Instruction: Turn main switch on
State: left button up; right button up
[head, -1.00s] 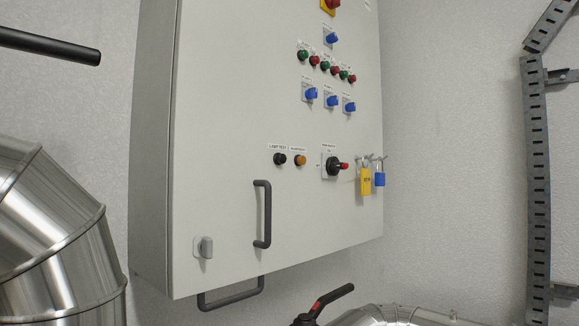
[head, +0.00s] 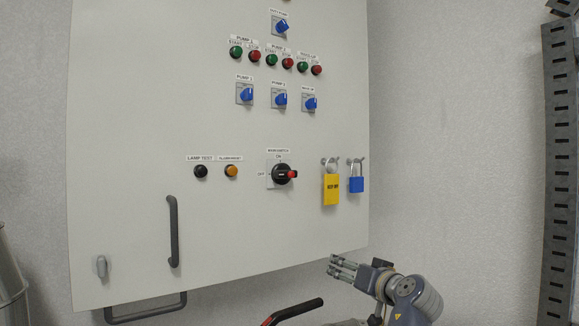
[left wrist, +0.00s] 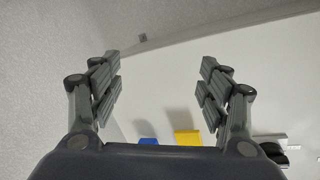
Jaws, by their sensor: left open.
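The main switch (head: 283,174) is a black rotary knob with a red tip, on a square plate on the grey cabinet door. Its handle lies horizontal with the red tip to the right; "ON" is printed above and "OFF" to the left. In the left wrist view a black knob, apparently the switch (left wrist: 274,156), shows at the lower right. My left gripper (head: 342,266) is below and right of the switch, under the padlocks, touching nothing visible. Its fingers (left wrist: 159,85) are spread open and empty in the left wrist view. My right gripper is not seen.
A red-and-black lever (head: 292,312) is below.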

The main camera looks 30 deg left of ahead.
pick_arm(q)
jog(key=s+a+r+n+g+y, duration=0.15)
jog(key=s+r, duration=0.25)
jog(key=r, duration=0.4)
jog(key=s+r+n+y, duration=0.1)
jog(key=s+r+n, duration=0.2)
jog(key=r, duration=0.5)
jog(key=n+g+y+p, duration=0.1)
jog(key=n+g, duration=0.1)
jog(key=n, duration=0.1)
send_near(292, 173)
jog(key=p+x, duration=0.4)
jog(key=x, duration=0.6)
jog(key=shift+w+a+f, duration=0.1)
jog(key=shift+w+a, duration=0.2)
jog(key=shift+a, duration=0.25)
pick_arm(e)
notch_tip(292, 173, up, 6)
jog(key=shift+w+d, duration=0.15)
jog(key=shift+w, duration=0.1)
pick_arm(q)
jog(key=shift+d, duration=0.1)
jog(key=c, duration=1.1)
jog(key=shift+o, duration=0.2)
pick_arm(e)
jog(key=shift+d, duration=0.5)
